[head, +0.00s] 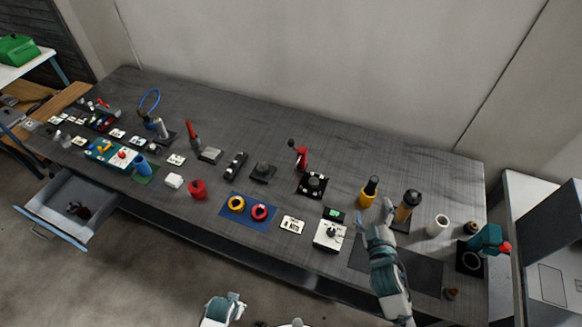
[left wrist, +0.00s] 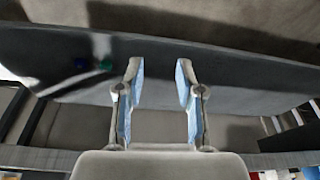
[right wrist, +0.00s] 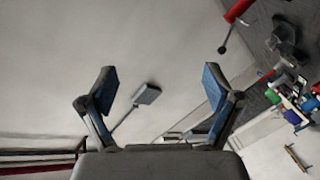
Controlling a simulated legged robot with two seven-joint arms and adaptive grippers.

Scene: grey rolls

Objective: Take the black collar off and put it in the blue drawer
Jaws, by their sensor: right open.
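The open drawer (head: 62,225) with a blue front edge hangs below the table at the left; small dark and reddish things lie in it. I cannot surely pick out the black collar; dark parts show on the brown cylinder (head: 406,208) and on the yellow holder (head: 367,196) at the right. My right gripper (head: 375,212) is open and empty above the table, near the yellow holder and the brown cylinder. Its spread fingers show in the right wrist view (right wrist: 160,90). My left gripper (head: 232,303) is low in front of the table, open and empty in the left wrist view (left wrist: 160,85).
A white roll (head: 437,226) and a teal device (head: 484,242) stand at the right end. A white box with a knob (head: 330,234) and a blue mat (head: 248,210) with two rings lie along the front. Many small things crowd the left end. The back strip of the table is clear.

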